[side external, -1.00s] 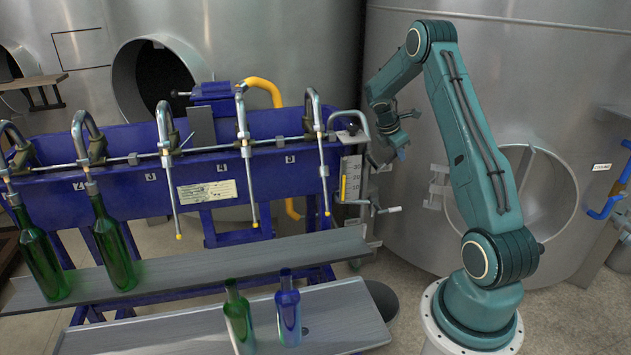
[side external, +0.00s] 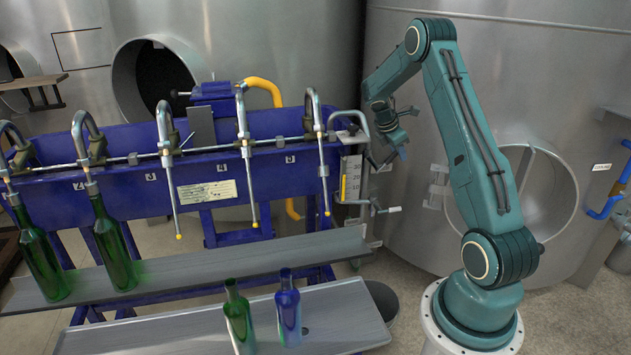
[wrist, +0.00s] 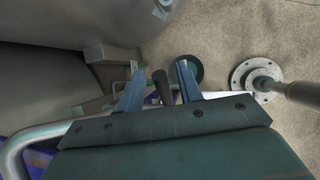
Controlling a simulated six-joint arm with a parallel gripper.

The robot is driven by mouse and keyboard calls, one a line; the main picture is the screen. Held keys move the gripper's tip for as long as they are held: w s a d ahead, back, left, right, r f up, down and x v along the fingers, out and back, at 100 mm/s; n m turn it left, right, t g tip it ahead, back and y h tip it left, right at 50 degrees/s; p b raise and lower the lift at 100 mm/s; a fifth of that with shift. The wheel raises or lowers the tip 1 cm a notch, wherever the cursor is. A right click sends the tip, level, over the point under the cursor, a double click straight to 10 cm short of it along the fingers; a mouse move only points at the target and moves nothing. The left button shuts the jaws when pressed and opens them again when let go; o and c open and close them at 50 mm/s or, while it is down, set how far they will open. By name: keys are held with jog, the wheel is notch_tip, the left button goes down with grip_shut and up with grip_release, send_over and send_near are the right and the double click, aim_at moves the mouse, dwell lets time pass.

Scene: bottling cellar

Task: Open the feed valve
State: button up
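The feed valve is not clearly identifiable; a dark lever-like handle (wrist: 161,87) shows in the wrist view and may be its handle. My gripper (wrist: 159,68) is open, with its two blue-grey fingers standing apart on either side of this handle. Gaps show between the handle and the fingers, and I cannot tell how deep it sits between them. In the side view my gripper (side external: 392,158) points down, just right of the bottling rack's right end. Its fingertips are small there, and the handle cannot be made out between them.
A steel tank (side external: 540,90) stands behind. Green bottles (side external: 116,240) and a blue bottle (side external: 288,315) stand on the shelves at left.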

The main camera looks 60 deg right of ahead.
jog(key=v, duration=1.3)
jog(key=shift+s, duration=0.15)
jog(key=shift+s+d+r+t+y, duration=0.35)
jog(key=shift+s+d+t+y, duration=0.15)
jog(key=shift+d, duration=0.1)
jog(key=x, duration=1.3)
jog(key=shift+d+f, duration=0.1)
jog(key=shift+f, duration=0.25)
grip_shut()
